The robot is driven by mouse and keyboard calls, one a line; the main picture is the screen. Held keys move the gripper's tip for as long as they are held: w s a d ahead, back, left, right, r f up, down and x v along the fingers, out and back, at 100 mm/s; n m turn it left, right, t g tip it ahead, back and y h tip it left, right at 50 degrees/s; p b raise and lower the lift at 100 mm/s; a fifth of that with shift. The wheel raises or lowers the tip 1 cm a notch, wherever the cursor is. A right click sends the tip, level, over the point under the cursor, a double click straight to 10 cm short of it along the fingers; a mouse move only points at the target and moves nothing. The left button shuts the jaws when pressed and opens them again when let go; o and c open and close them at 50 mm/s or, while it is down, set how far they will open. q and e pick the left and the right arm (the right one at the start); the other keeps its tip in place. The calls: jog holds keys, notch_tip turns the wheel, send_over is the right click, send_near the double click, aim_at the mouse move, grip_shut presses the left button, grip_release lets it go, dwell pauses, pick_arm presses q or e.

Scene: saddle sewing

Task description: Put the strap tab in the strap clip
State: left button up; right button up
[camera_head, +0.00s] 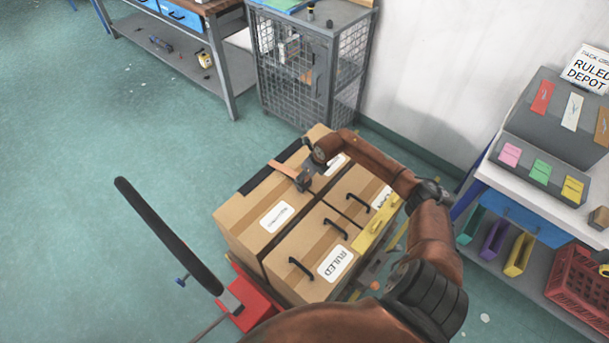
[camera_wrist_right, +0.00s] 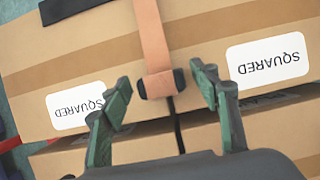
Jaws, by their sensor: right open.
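A tan strap (camera_wrist_right: 152,35) runs down over a cardboard box in the right wrist view. Its folded end, which looks like the strap tab (camera_wrist_right: 157,86), lies against a small black piece (camera_wrist_right: 179,79) that may be the strap clip. A thin dark cord runs down from there. I cannot tell whether the tab is inside the black piece. My right gripper (camera_wrist_right: 160,77) is open, with one green finger on each side of the tab, apart from it. In the head view the strap (camera_head: 283,168) lies on the box top beneath my right gripper. My left gripper is not in view.
A wire cage cabinet (camera_head: 293,75) stands behind, and a shelf table (camera_head: 508,190) is at right. Floor at left is clear.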

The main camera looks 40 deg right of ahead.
jog(key=shift+r, duration=0.3)
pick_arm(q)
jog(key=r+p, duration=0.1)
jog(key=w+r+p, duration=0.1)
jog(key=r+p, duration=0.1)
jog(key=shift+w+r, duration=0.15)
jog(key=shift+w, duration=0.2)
pick_arm(e)
jog(key=v, duration=1.1)
jog(key=shift+s+r, duration=0.15)
jog(key=shift+r, duration=0.15)
